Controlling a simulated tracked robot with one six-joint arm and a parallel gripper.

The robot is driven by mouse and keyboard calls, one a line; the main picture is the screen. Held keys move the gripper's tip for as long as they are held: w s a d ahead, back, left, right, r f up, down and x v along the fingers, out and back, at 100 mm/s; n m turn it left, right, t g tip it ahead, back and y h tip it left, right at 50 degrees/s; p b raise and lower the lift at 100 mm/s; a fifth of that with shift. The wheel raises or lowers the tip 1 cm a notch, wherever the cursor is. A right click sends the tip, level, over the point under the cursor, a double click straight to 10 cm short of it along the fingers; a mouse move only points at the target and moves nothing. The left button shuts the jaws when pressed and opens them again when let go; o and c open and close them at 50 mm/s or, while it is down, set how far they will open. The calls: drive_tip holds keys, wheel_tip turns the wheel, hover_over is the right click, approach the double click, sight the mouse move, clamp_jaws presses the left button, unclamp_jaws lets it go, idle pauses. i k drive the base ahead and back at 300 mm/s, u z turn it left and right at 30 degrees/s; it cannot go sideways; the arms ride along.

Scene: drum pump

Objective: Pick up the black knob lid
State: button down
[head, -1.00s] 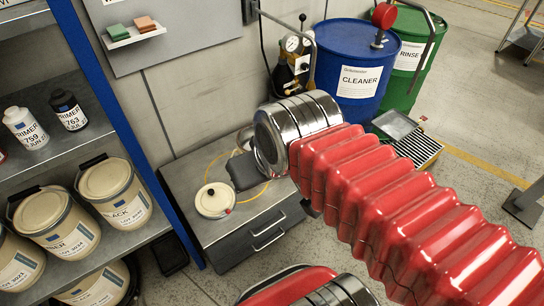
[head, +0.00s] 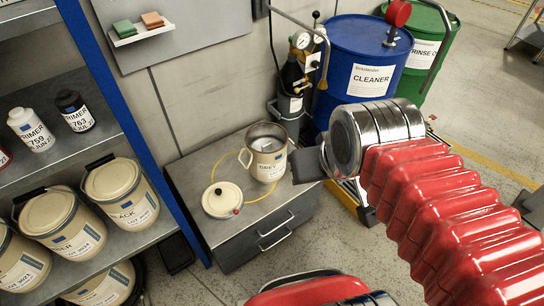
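The cream round lid with a small black knob (head: 222,200) lies flat on the grey cabinet top, near its front left. A small red spot shows at its right edge. My gripper (head: 305,166) is a dark shape at the end of my arm, to the right of the lid and apart from it, near the cabinet's right edge. Its fingers cannot be made out, so I cannot tell whether it is open or shut. An open cream pot labelled GREY (head: 267,158) stands between the lid and my gripper.
A shelf with cream buckets (head: 120,190) and primer bottles (head: 73,111) stands at the left. Gas gear (head: 294,84) and blue (head: 366,54) and green drums (head: 423,50) stand behind.

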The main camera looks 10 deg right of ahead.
sight(220, 198)
drive_tip(key=k, duration=1.35)
drive_tip(key=u, duration=0.3)
drive_tip(key=i, duration=1)
drive_tip(key=u, duration=0.3)
drive_tip(key=i, duration=0.95)
drive_tip(key=z, duration=0.2)
